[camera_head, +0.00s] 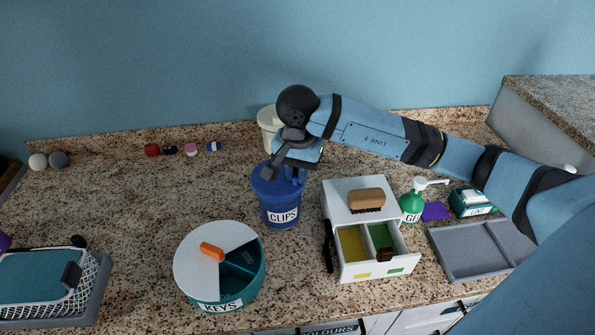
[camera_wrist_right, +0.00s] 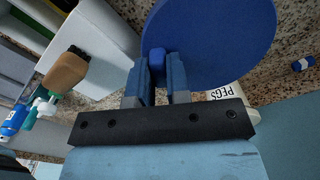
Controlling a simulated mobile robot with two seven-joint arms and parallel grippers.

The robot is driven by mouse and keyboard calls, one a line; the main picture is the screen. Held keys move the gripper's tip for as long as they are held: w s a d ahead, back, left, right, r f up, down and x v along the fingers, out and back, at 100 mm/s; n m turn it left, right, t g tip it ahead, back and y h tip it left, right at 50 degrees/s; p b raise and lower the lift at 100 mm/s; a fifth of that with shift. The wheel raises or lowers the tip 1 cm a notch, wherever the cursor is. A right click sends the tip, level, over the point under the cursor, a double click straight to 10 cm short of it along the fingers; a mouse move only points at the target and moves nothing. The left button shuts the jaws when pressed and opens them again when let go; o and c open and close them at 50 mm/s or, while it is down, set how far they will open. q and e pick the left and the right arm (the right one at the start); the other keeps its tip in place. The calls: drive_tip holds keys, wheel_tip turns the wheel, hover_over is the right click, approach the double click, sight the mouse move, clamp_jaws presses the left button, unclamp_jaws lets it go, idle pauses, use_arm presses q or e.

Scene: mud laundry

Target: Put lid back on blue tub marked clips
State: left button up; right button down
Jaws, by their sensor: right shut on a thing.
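The blue tub marked CLIPS (camera_head: 281,215) stands upright on the counter in the middle of the head view. Its round blue lid (camera_head: 262,185) is at the tub's top; I cannot tell whether it is fully seated or just above the rim. My right gripper (camera_head: 284,173) is above the tub, shut on the lid's knob. In the right wrist view the lid (camera_wrist_right: 225,45) shows as a large blue disc, with its knob (camera_wrist_right: 157,60) between the fingers. The tub's body is hidden there behind the lid. My left gripper is not in view.
A pale tub (camera_head: 268,124) stands behind the blue tub. A round KEYS container (camera_head: 222,292) is in front left. A white drawer box (camera_head: 345,192) with a brush (camera_head: 367,198) on top is close on the right. A green pump bottle (camera_head: 411,207) and grey tray (camera_head: 470,268) are farther right.

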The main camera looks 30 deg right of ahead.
drive_tip(key=shift+b, duration=0.4)
idle(0.6)
drive_tip(key=c, duration=0.5)
unclamp_jaws()
drive_tip(key=shift+c, duration=0.2)
drive_tip(key=shift+r+p, duration=1.25)
drive_tip(key=shift+r, duration=2.25)
drive_tip(key=shift+c, duration=0.2)
clamp_jaws()
